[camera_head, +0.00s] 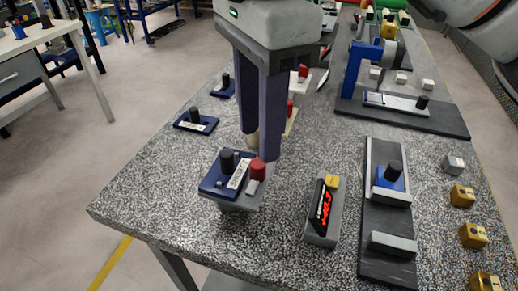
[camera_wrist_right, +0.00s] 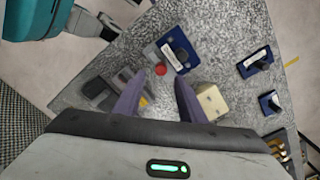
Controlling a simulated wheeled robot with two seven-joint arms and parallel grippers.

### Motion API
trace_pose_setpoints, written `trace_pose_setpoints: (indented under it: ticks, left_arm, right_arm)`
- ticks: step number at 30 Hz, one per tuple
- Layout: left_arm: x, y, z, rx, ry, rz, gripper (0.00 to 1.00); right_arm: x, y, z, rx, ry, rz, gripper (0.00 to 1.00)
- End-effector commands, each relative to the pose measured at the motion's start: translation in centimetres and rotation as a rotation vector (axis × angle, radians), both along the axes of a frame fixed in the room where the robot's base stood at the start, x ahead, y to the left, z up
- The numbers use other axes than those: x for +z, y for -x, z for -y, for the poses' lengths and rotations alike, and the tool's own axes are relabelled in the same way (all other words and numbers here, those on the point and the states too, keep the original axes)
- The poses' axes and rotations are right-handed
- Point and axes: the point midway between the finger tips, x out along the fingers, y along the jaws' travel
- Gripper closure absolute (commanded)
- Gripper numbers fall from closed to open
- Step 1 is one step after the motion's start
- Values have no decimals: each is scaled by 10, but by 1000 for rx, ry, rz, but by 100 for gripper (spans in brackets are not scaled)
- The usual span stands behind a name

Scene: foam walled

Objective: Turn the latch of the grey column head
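A grey block with a blue top plate (camera_head: 212,187), the best match I see for the grey column head, stands near the table's front left edge. It carries a black knob (camera_head: 227,160), a white label and a red knob (camera_head: 258,168). The plate also shows in the wrist view (camera_wrist_right: 153,52), with its black knob (camera_wrist_right: 181,56) and red knob (camera_wrist_right: 160,70). I cannot tell which part is the latch. My right gripper (camera_head: 260,149) points down just behind the block. Its fingers (camera_wrist_right: 158,90) are apart, with bare table between them. My left gripper is out of view.
A cream block (camera_wrist_right: 211,101) is close beside one finger. Two blue plates with black knobs (camera_head: 195,122) (camera_head: 222,87) lie farther left. A display box (camera_head: 322,235), a dark slide fixture (camera_head: 373,225) and several brass blocks (camera_head: 473,235) occupy the right. The table's front left corner is clear.

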Motion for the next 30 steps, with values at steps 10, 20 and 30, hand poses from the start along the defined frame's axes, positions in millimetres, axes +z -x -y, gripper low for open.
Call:
trace_pose_setpoints:
  ticks: [10,20,30]
  left_arm:
    - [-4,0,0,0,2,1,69]
    - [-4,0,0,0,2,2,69]
    - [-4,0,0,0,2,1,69]
  right_arm:
    - [-46,0,0,-1,1,0,63]
    - [-50,0,0,-1,0,0,63]
    - [-49,0,0,-2,0,0,100]
